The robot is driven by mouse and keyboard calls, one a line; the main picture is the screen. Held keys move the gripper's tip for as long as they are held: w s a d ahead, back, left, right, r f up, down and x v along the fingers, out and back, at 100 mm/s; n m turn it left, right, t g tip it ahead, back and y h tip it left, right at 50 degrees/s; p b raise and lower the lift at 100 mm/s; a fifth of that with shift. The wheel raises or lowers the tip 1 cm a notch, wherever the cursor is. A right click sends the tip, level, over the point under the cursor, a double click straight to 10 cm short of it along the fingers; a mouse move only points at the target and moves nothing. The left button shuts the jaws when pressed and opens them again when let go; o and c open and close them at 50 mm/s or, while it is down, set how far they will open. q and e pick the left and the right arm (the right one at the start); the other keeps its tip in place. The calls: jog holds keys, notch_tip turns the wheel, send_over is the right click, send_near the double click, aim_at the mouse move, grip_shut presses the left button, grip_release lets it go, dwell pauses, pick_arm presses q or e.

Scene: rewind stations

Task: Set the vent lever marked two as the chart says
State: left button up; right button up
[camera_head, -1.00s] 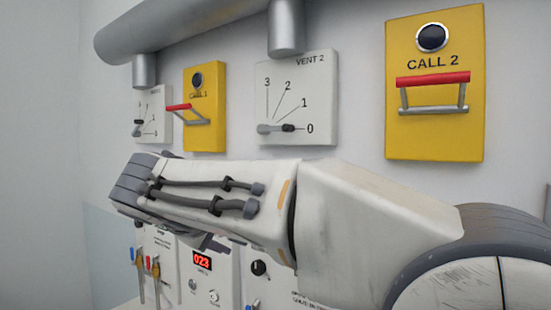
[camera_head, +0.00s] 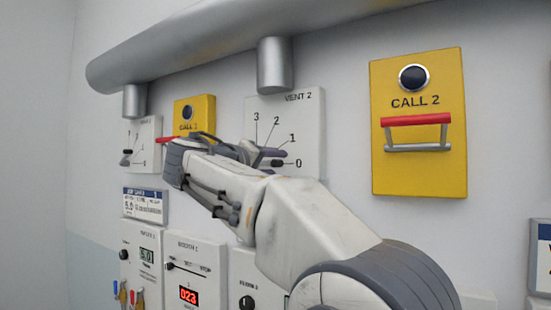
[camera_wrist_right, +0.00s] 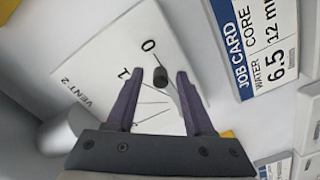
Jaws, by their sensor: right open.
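The VENT 2 panel (camera_head: 312,118) is a white plate on the wall with marks 0, 1, 2 and 3. Its lever (camera_head: 277,163) has a dark knob and points at 0. In the right wrist view the VENT 2 panel (camera_wrist_right: 105,60) appears turned, and the lever knob (camera_wrist_right: 160,77) lies between the fingertips. My right gripper (camera_head: 275,156) is open at the lever, its purple-grey fingers (camera_wrist_right: 160,73) on either side of the knob. I cannot tell whether they touch it. My left gripper is not in view. No vent chart can be made out.
The yellow CALL 2 box (camera_head: 420,170) with a red-topped handle is right of the panel. The CALL 1 box (camera_head: 205,105) is behind my wrist, left. A pipe (camera_head: 190,45) runs above. A job card (camera_wrist_right: 262,45) is beside the panel in the wrist view.

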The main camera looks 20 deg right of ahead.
jog(key=shift+x, duration=0.9)
grip_shut()
dwell(0.8)
